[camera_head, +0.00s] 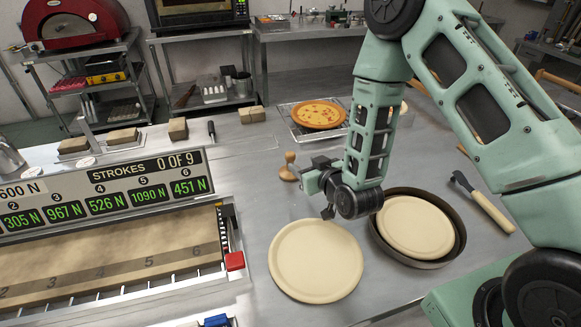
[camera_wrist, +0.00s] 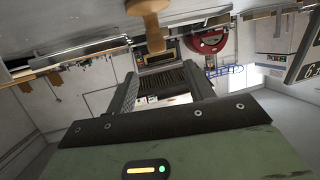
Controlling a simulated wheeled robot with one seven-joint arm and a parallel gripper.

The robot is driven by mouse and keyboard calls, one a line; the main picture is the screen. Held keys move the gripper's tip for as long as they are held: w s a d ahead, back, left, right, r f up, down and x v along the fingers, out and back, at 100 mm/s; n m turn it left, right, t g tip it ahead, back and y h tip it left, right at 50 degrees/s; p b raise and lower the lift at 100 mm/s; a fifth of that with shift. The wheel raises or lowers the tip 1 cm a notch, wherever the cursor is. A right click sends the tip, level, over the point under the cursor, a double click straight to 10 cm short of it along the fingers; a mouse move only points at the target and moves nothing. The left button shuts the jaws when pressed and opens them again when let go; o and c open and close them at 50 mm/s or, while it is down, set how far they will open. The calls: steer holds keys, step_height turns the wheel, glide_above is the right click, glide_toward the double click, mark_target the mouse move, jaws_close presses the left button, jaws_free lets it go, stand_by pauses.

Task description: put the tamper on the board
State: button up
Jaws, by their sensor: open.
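The tamper (camera_head: 290,168) is a small light-wood piece with a rounded knob and a wider foot. It stands upright on the steel counter. My gripper (camera_head: 308,172) is just right of it, reaching sideways toward it. In the wrist view the picture is turned over, and the tamper (camera_wrist: 153,30) shows near the top, beyond the two open fingers (camera_wrist: 163,78). The fingers are apart and hold nothing. A long tan board (camera_head: 130,255) with numbered bands lies at the left, below a display reading strokes 0 of 9.
A pale round disc (camera_head: 316,260) lies on the counter in front of my gripper. Another disc sits in a dark round pan (camera_head: 457,250). A pizza (camera_head: 318,114) rests on a rack behind. A red block (camera_head: 234,261) sits at the board's right end. A wood-handled tool (camera_head: 487,205) lies right.

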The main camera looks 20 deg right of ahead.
mark_target(293, 157)
steer(key=p+x, duration=0.1)
steer(key=x, duration=0.3)
steer(key=shift+w, duration=0.15)
steer(key=shift+f+p+x, duration=0.2)
steer(key=shift+p+x, duration=0.5)
steer(key=shift+x, duration=0.8)
steer(key=shift+f+p+x, duration=0.2)
steer(key=shift+p+x, duration=0.5)
steer(key=shift+x, duration=0.8)
steer(key=shift+d, duration=0.15)
steer(key=c, duration=1)
steer(key=shift+c, duration=0.6)
steer(key=shift+r, duration=0.1)
